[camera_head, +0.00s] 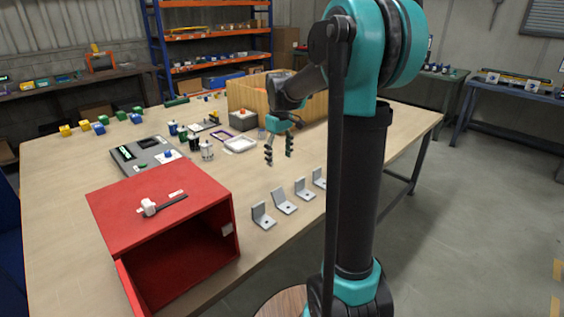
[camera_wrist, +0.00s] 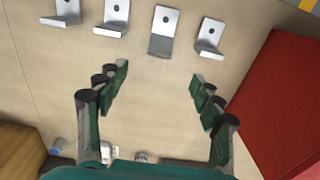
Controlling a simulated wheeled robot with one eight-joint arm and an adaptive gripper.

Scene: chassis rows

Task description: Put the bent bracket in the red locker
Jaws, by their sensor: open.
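Several grey L-shaped metal brackets stand in a row along the table's front edge. The second from the locker (camera_head: 284,201) looks splayed, its plate leaning flatter than the others, so it appears to be the bent bracket; it also shows in the wrist view (camera_wrist: 161,43). The red locker (camera_head: 150,205) stands at the front left, its front open and its door swung to the left; its side shows in the wrist view (camera_wrist: 285,95). My gripper (camera_head: 279,152) is open and empty above the table, behind the row. In the wrist view its fingertips (camera_wrist: 160,75) point toward the row.
Another bracket (camera_head: 263,215) stands between the splayed one and the locker; others (camera_head: 304,188) stand on its far side. A white tray (camera_head: 240,145), small cylinders and a grey device (camera_head: 145,154) lie behind. A wooden bin (camera_head: 250,95) stands farther back. Bare table lies below my gripper.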

